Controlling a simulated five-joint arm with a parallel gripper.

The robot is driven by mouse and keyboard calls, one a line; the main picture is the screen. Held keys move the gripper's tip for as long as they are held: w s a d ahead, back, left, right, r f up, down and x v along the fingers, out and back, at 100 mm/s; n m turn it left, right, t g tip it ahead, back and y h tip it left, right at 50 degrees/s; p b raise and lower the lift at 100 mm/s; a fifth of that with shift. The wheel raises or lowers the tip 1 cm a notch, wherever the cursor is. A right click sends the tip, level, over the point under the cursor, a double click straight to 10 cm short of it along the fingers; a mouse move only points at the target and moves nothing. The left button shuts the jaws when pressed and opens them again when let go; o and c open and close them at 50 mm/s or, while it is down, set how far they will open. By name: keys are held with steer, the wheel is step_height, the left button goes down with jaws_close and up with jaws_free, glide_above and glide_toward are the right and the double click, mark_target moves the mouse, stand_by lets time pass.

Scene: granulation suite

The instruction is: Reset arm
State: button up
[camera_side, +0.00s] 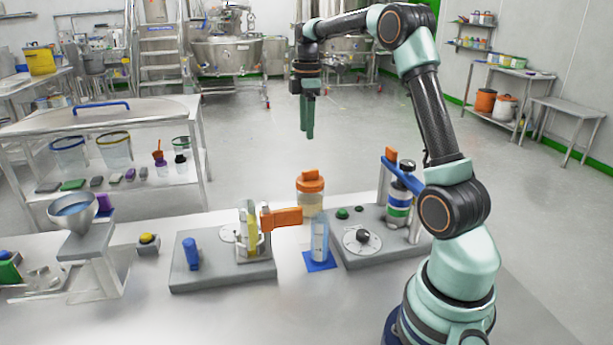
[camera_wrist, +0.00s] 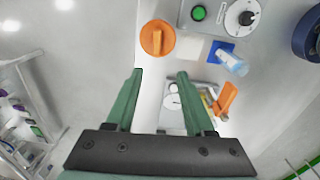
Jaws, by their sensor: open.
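My gripper (camera_side: 308,115) hangs pointing down, high above the far side of the bench. In the wrist view its two green fingers (camera_wrist: 160,75) are apart with nothing between them. Below it in the side view stands a jar with an orange lid (camera_side: 310,182); the lid also shows in the wrist view (camera_wrist: 157,38). The gripper is well clear of the jar and touches nothing. My arm rises from the right front and bends over toward the gripper.
The bench (camera_side: 225,315) holds a grey fixture with a blue knob (camera_side: 192,253) and orange handle (camera_side: 281,217), a clear bottle on a blue pad (camera_side: 320,262), a dial station (camera_side: 361,240) and a metal funnel (camera_side: 73,209). The bench front is clear.

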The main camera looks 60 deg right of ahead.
steer(key=s+a+r+m+t, duration=0.15)
steer(key=a+r, duration=0.25)
steer(key=a, duration=0.5)
steer(key=s+a+f+m+t, duration=0.1)
steer(key=s+a+m, duration=0.3)
steer(key=a, duration=0.4)
steer(key=s+a+f+m+t, duration=0.2)
steer(key=s+a+m+t, duration=0.1)
steer(key=s+a, duration=0.4)
steer(key=shift+a+f+m, duration=0.2)
steer(key=shift+a+m, duration=0.35)
steer(key=shift+a, duration=0.3)
